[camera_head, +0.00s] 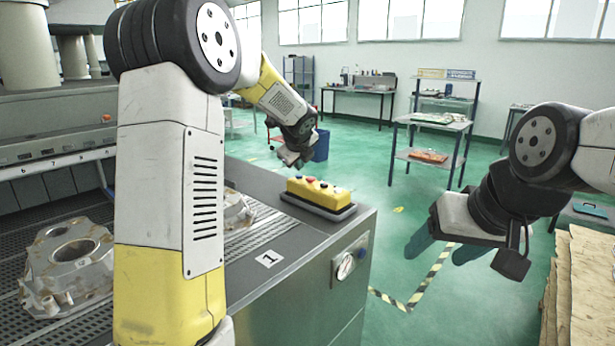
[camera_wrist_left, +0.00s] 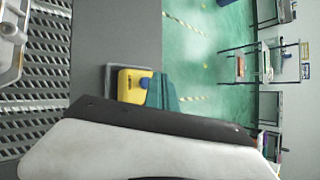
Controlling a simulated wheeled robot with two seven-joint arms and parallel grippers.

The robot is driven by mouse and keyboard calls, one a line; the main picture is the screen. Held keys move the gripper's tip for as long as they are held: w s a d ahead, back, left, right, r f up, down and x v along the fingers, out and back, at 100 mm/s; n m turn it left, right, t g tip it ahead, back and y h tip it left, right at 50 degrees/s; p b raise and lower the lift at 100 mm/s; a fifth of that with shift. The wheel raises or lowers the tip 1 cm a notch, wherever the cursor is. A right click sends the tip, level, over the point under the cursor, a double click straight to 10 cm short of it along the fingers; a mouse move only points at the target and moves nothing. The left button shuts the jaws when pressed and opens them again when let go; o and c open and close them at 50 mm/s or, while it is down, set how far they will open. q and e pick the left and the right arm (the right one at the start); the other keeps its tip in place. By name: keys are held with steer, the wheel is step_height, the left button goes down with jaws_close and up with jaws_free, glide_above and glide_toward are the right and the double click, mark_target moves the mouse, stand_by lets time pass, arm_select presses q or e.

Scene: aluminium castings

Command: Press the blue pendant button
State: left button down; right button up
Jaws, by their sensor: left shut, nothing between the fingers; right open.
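The yellow pendant (camera_head: 318,196) lies in a dark tray on the grey bench top near its right end, with several coloured buttons on top. The blue button (camera_wrist_left: 145,83) shows in the left wrist view at the pendant's right end, right beside my shut teal left fingers (camera_wrist_left: 163,92); the rest of the pendant is hidden behind the gripper body. In the head view my left gripper (camera_head: 292,158) is above and behind the pendant's left end, its fingertips hard to make out; whether it touches is unclear. My right gripper (camera_head: 442,250) is open and empty, off to the right.
An aluminium casting (camera_head: 72,262) sits on the slotted bed at left, and another is partly hidden behind my left arm. Cardboard-like sheets (camera_head: 585,290) stand at right. Green floor lies open between.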

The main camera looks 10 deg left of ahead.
mark_target(299, 179)
arm_select(q)
steer(key=shift+f, duration=0.1)
steer(key=shift+f, duration=0.35)
steer(key=shift+f, duration=0.45)
stand_by(1.0)
steer(key=shift+r, duration=0.9)
steer(key=shift+r, duration=2.5)
